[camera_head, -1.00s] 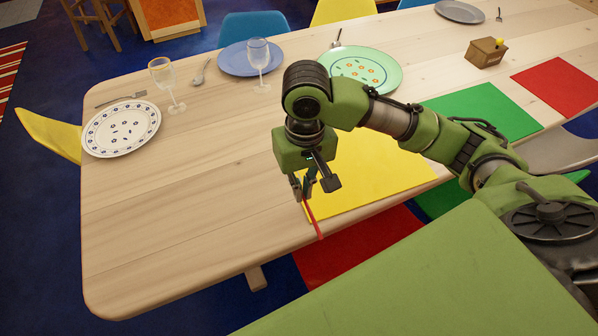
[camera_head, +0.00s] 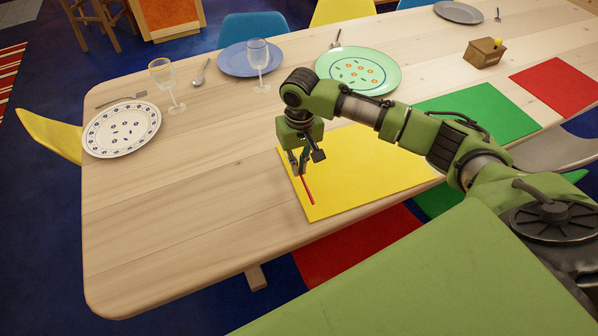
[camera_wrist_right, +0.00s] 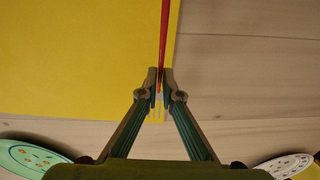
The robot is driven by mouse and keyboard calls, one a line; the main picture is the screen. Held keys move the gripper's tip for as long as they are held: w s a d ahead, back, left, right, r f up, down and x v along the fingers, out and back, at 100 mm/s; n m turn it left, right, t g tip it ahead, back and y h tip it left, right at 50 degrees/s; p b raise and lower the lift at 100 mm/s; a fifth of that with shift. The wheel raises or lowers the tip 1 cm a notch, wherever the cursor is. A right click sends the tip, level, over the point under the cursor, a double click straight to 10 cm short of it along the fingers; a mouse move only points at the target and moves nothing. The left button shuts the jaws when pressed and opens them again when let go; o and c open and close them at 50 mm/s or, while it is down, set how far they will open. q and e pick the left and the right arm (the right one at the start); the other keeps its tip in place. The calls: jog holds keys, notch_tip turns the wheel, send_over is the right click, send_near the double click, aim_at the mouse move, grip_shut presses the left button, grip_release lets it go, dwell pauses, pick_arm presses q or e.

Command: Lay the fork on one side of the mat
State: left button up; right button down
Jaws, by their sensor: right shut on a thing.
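The yellow mat (camera_head: 365,175) lies on the table near its front edge. My right gripper (camera_head: 298,171) is shut on the fork, whose red handle (camera_head: 307,190) shows in the head view over the mat's left border strip. In the right wrist view the gripper (camera_wrist_right: 160,80) grips the fork below its red handle (camera_wrist_right: 164,35), close to the mat's edge, with bare wood to the right. Whether the fork touches the mat I cannot tell. My left gripper is not in view.
Bare wood (camera_head: 200,210) lies left of the mat. A green plate (camera_head: 385,78), a blue plate (camera_head: 235,62) and a glass (camera_head: 259,55) stand behind it. A green mat (camera_head: 490,105) is to the right. A white plate (camera_head: 122,130) is at the far left.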

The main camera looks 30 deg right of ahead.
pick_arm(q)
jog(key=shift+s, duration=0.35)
pick_arm(e)
jog(key=shift+f, duration=1.4)
jog(key=shift+s, duration=0.1)
jog(key=c, duration=2.2)
grip_release()
jog(key=shift+f, duration=0.1)
jog(key=shift+c, duration=0.2)
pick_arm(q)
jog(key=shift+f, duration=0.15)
pick_arm(e)
notch_tip(320, 180, up, 12)
jog(key=shift+s, duration=0.1)
